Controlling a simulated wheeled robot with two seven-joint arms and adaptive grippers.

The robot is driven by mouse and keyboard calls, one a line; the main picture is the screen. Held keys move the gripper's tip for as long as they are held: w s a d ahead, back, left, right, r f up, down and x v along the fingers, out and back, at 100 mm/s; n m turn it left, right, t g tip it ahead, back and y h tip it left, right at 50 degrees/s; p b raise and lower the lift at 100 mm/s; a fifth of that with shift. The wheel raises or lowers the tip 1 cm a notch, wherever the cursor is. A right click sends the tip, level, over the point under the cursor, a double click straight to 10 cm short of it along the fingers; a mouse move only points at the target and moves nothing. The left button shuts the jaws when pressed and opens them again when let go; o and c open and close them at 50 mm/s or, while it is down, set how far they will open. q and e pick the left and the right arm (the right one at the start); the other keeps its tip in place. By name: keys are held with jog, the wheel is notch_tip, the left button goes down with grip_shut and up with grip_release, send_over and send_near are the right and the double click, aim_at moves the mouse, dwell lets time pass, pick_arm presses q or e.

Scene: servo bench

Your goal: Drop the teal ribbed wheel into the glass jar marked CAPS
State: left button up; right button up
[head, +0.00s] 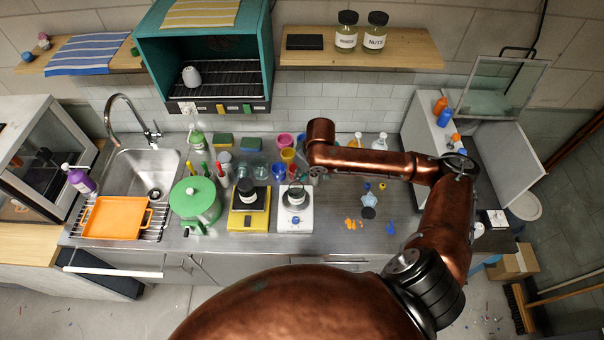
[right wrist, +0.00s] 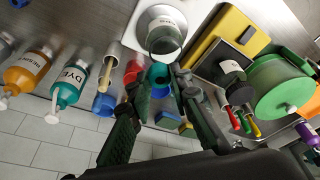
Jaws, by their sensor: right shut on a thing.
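My right gripper (right wrist: 161,76) is shut on the teal ribbed wheel (right wrist: 158,74), which shows between its fingertips in the right wrist view. A glass jar with a white label (right wrist: 164,40) stands just beyond the fingertips on a white scale; the label is too small to read surely. In the head view this jar (head: 296,197) is on the white scale (head: 293,222), close under the end of my right arm. Another labelled jar (head: 247,189) stands on the yellow scale (head: 248,222) to its left. My left gripper is not in view.
A green pot (head: 195,203) stands left of the scales. Colored cups (head: 287,155) and bottles crowd the back of the bench. Orange pieces (head: 353,224) and blue pieces (head: 390,229) lie to the right. Two lidded jars (head: 374,37) stand on the upper shelf.

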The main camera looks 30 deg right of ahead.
jog(key=o, duration=0.8)
jog(key=shift+o, duration=0.2)
jog(key=shift+r, duration=0.25)
jog(key=v, duration=1.1)
jog(key=shift+r, duration=0.3)
jog(key=shift+s, duration=0.15)
